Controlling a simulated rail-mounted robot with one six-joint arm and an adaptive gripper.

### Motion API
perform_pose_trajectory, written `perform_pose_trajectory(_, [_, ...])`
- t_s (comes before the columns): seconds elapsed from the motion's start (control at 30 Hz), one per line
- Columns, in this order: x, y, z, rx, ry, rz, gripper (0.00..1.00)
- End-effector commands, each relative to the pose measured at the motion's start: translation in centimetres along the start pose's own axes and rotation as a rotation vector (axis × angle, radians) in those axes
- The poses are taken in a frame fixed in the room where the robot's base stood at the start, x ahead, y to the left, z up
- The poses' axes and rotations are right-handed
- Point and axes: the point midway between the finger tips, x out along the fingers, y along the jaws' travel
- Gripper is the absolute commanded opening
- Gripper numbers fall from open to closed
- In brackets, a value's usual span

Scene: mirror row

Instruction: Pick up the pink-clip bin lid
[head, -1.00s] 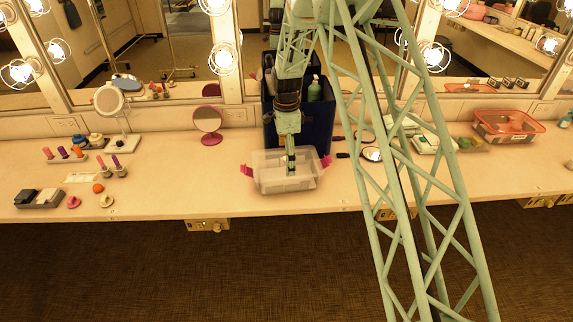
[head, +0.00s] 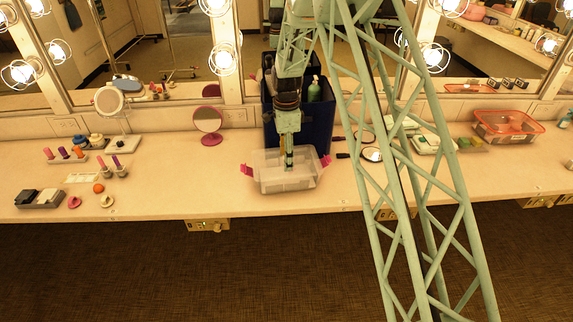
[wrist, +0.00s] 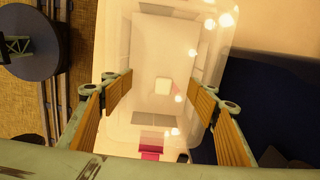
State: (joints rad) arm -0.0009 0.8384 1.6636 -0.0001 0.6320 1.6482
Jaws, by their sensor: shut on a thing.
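The pink-clip bin (head: 287,182) is a clear, shallow tub near the front edge of the counter, with a pink clip at its left end and another at its right end. Its see-through lid (head: 268,158) is hard to tell apart from the tub. My gripper (head: 289,165) points down over the middle of the bin. In the wrist view my gripper (wrist: 163,97) has a finger on each side of a small pale block on the lid (wrist: 178,45); it is shut on the lid, though the contact is unclear. One pink clip (wrist: 152,150) shows below.
A dark blue caddy (head: 319,120) with a green bottle stands close behind the bin. A round pink mirror (head: 207,122) is to the left, and brushes and a hand mirror (head: 372,154) lie to the right. An orange-rimmed bin (head: 506,127) is far right.

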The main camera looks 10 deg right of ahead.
Motion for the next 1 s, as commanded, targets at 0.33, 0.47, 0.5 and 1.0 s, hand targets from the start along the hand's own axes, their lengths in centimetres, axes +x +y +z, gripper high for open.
perform_pose_trajectory(0.33, [1.1, 0.9, -0.1, 0.000, 0.001, 0.019, 0.45])
perform_pose_trajectory(0.47, [1.1, 0.9, -0.1, 0.000, 0.002, 0.021, 0.46])
perform_pose_trajectory(0.5, [1.1, 1.0, -0.1, 0.000, 0.002, 0.021, 0.46])
perform_pose_trajectory(1.0, [-0.9, 0.8, -0.1, 0.000, 0.001, 0.017, 0.00])
